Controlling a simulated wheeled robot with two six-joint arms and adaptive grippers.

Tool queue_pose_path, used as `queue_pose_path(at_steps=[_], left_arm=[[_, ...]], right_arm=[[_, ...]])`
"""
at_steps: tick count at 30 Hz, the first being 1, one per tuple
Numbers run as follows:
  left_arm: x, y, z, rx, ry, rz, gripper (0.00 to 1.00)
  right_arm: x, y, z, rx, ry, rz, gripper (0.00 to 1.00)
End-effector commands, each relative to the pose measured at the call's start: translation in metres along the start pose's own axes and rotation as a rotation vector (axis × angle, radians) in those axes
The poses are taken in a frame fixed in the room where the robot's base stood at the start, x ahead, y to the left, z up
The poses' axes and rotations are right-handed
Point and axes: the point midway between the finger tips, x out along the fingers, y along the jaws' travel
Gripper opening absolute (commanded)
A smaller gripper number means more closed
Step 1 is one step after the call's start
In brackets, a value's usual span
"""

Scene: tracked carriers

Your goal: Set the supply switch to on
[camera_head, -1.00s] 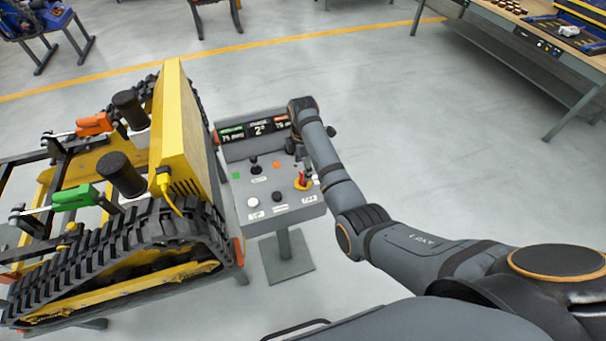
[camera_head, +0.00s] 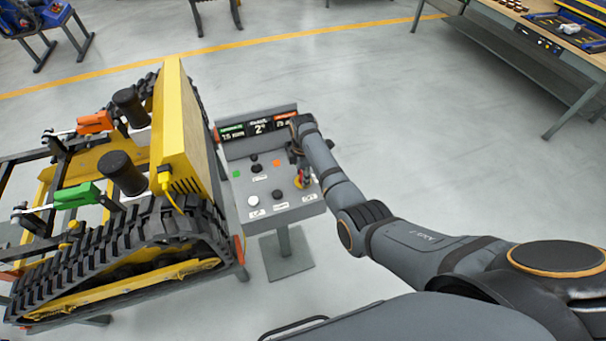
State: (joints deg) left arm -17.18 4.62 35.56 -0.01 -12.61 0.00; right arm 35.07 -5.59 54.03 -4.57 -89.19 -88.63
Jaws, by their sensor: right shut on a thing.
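The grey control console (camera_head: 235,173) stands on a post at mid-picture. The red-and-yellow switch (camera_head: 301,183) at the right of its sloped top looks like the supply switch, though its label is too small to read. My right gripper (camera_head: 300,174) comes down on this switch from above and is shut on its red handle. The gripper and wrist partly hide the handle, so its exact angle cannot be told. My left gripper is not in view.
A black knob (camera_head: 254,168), a white button (camera_head: 253,201) and a dark button (camera_head: 277,195) share the console top. A display panel (camera_head: 258,127) rises behind. A yellow tracked carrier (camera_head: 180,130) stands close on the left. A workbench (camera_head: 540,60) is at the back right.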

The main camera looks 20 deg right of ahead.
Motion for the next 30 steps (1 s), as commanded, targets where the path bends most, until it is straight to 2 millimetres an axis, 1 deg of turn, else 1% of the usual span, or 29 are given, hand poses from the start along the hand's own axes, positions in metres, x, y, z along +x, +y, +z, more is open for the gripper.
queue_pose_path(at_steps=[2,8,14,20,30], left_arm=[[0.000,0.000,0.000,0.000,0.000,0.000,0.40],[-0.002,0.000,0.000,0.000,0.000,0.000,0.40],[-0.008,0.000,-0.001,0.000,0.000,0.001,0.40],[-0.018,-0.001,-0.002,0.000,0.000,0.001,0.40],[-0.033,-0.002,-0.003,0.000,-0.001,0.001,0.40]], right_arm=[[0.000,0.000,0.000,0.000,0.000,-0.001,0.12],[-0.001,0.000,0.000,0.017,0.000,-0.001,0.12],[-0.002,0.000,0.000,0.096,0.000,-0.002,0.12],[-0.003,0.000,0.000,0.251,0.000,-0.002,0.12],[-0.003,0.000,0.000,0.573,-0.001,-0.001,0.12]])
